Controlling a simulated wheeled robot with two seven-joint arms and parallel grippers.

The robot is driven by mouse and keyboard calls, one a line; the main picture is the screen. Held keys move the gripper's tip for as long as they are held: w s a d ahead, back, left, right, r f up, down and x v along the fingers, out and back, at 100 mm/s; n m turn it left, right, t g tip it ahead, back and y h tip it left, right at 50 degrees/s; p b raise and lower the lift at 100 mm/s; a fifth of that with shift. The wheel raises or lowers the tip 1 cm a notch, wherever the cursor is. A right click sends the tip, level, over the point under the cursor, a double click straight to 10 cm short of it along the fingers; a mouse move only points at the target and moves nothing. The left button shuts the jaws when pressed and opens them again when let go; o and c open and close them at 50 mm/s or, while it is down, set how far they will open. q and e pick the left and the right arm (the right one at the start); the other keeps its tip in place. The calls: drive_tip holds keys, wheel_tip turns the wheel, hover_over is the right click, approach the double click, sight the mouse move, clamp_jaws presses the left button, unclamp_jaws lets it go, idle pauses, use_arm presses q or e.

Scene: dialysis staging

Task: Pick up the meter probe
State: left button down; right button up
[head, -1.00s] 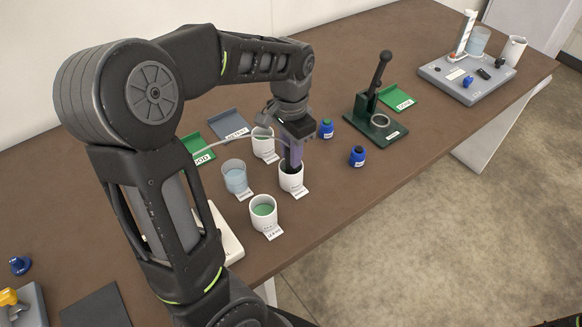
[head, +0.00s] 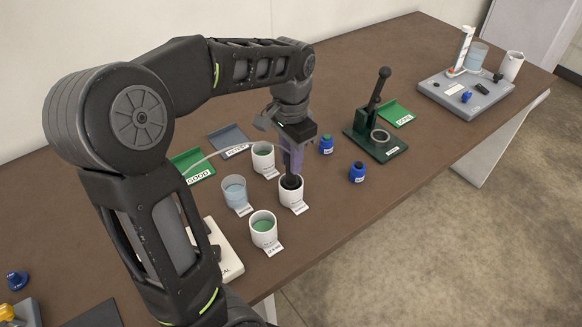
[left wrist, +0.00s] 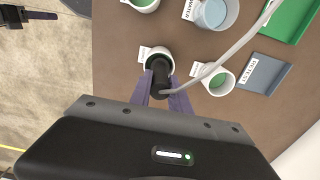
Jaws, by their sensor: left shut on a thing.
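The meter probe (left wrist: 161,75) is a dark, thick cylinder with a pale grey cable, seen in the left wrist view. In the head view its dark lower part (head: 291,182) shows in the mouth of a white cup (head: 291,196). My left gripper (head: 292,170) is above that cup, with its purple fingers shut on the probe; they also show on both sides of it in the left wrist view (left wrist: 162,88). The probe's tip is hidden inside or behind the cup. The cable (head: 215,157) runs left toward a pale meter box (head: 226,255), partly hidden by my arm.
White cups with green contents stand close by, behind (head: 263,157) and in front (head: 263,228). A clear water cup (head: 234,192) is to the left. Blue-capped vials (head: 358,172) and a dark green press (head: 377,140) stand right. The table's front edge is near.

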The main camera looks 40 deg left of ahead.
use_arm(q)
wheel_tip(320, 180, up, 7)
drive_tip(key=shift+f, duration=0.1)
